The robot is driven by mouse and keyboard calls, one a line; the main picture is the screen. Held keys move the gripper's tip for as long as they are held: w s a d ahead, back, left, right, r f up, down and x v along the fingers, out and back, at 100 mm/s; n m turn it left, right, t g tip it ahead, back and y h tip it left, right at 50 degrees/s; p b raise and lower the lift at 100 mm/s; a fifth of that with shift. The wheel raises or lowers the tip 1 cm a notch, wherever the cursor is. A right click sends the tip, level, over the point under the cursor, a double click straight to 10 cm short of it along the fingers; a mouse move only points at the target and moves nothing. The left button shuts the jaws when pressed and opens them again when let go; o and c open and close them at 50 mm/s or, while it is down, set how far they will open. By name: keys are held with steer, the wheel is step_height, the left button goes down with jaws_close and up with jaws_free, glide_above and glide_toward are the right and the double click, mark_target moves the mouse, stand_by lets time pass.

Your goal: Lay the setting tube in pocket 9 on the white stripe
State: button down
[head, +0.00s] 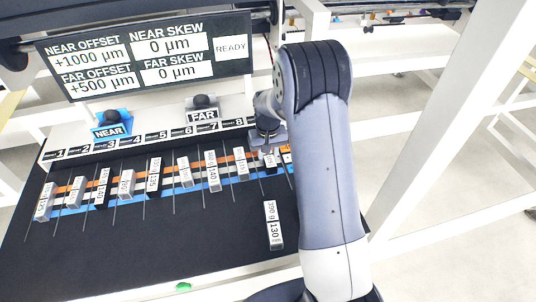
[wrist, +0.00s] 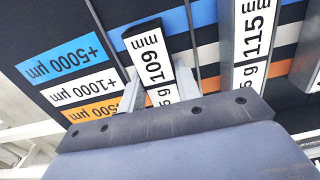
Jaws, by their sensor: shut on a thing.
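My gripper (head: 266,148) is over the right end of the rack. In the wrist view my gripper (wrist: 158,92) has one finger on each side of a tube labelled 109 mm (wrist: 150,58) and is shut on it. The tube lies across the stripes. Its top end in the wrist view overlaps the blue stripe (wrist: 181,20). The white stripe (wrist: 181,57) passes behind the tube's middle, and the orange stripe is near the fingers. I cannot tell whether the tube rests on the rack or hangs just above it. The pocket 9 label is hidden by my arm in the head view.
A tube labelled 115 mm (wrist: 254,45) lies close to the right finger's side. Several tubes fill pockets 1 to 8. A 130 mm tube (head: 273,226) lies on the black mat. Thin dividers separate pockets. The display (head: 150,58) reads near +1000, far +500, READY.

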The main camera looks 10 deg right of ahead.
steer(key=c, duration=1)
jaws_free()
steer(key=shift+c, duration=0.2)
step_height(320, 180, up, 12)
steer(key=shift+b, duration=0.45)
steer(key=shift+r, duration=0.1)
